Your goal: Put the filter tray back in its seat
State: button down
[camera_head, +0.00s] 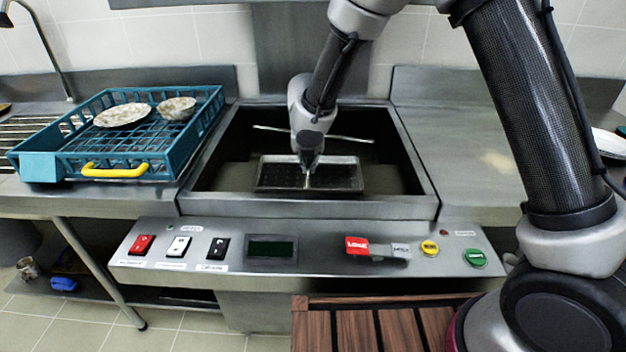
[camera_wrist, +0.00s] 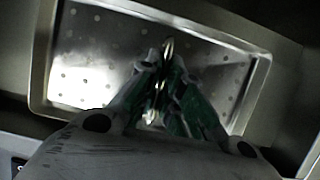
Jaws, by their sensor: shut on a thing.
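The filter tray (camera_head: 270,184) is a shallow metal tray with a raised rim and a dark perforated floor. It is inside the open metal basin (camera_head: 424,204) in the middle of the counter. My gripper (camera_head: 308,170) reaches down into the basin and is shut on a thin upright part at the tray's middle. In the wrist view the tray (camera_wrist: 85,75) lies under my gripper (camera_wrist: 160,80), its holed floor and rim showing around the fingers. I cannot tell whether the tray rests on its seat or hangs above it.
A teal dish rack (camera_head: 60,166) with a plate (camera_head: 122,115) and a bowl (camera_head: 177,108) stands left of the basin. A thin rod (camera_head: 350,139) crosses the basin's back. A control panel (camera_head: 320,262) with buttons runs along the front. The right counter (camera_head: 455,150) is mostly clear.

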jog(key=shift+f, duration=2.5)
jog(key=shift+f, duration=0.15)
jog(key=c, duration=1.6)
grip_release()
jog(key=shift+s+r, duration=0.1)
jog(key=shift+r, duration=0.4)
jog(key=v, duration=1.1)
jog(key=shift+s+r, duration=0.1)
jog(key=shift+s, duration=0.05)
